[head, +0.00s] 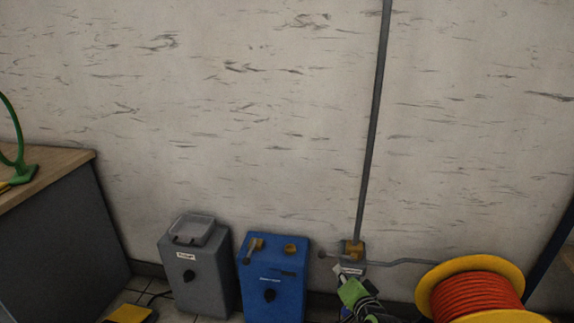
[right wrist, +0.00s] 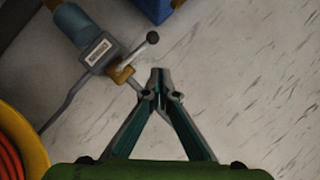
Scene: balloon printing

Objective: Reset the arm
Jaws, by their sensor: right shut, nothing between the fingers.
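My right gripper (head: 340,276) reaches in at the bottom of the head view, in front of a grey valve box on the wall. In the right wrist view my right gripper (right wrist: 160,72) is shut, with its fingertips together and nothing between them. The valve with its brass fitting (right wrist: 122,75) and dark-knobbed lever (right wrist: 152,38) lies just left of the fingertips in that view. I cannot tell whether they touch. My left gripper is in neither view.
A grey box (head: 195,270) and a blue box (head: 272,285) stand left of my right gripper. A yellow reel (head: 468,268) with orange hose is at right. A workbench (head: 50,170) is at left. A pipe (head: 374,120) runs up the wall.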

